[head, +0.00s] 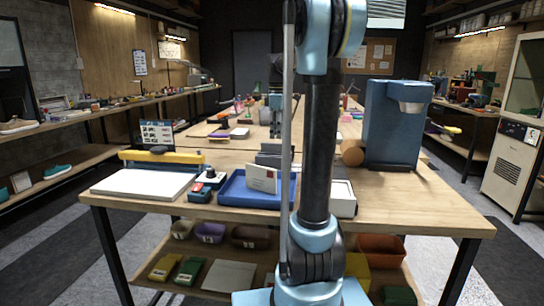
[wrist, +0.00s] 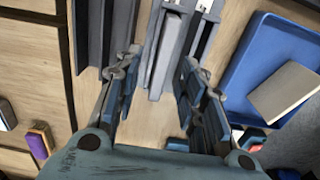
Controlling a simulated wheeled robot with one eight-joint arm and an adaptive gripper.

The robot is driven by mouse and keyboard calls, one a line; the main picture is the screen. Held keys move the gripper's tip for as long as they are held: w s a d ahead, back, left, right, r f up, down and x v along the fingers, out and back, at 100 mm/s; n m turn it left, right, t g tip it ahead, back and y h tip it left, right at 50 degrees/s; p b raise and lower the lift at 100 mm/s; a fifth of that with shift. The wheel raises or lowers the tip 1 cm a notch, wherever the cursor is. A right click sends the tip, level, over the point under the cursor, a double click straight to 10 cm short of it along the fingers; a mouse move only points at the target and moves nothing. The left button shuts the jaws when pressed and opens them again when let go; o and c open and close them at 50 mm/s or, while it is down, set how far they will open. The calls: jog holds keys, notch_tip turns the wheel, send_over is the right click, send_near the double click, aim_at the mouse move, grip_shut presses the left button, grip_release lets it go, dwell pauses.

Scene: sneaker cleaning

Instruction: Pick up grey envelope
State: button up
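A pale envelope (head: 262,178) with a small red mark leans in a blue tray (head: 232,196) on the near table. In the wrist view a plain greyish-beige envelope-like piece (wrist: 286,92) lies at the right in the blue tray (wrist: 262,48); I cannot tell if it is the grey envelope. In the head view my arm hides part of the table.
A blue machine (head: 393,128) stands at the table's right. A white board with a yellow bar (head: 165,157) is at the left. Red and dark small items (head: 200,190) sit beside the tray. A white box (head: 343,199) is right of my arm. The table's front right is clear.

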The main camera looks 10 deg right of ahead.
jog(key=shift+a+f, duration=0.15)
jog(key=shift+f, duration=1.3)
jog(key=shift+a+f, duration=0.15)
jog(key=shift+f, duration=1.3)
grip_shut()
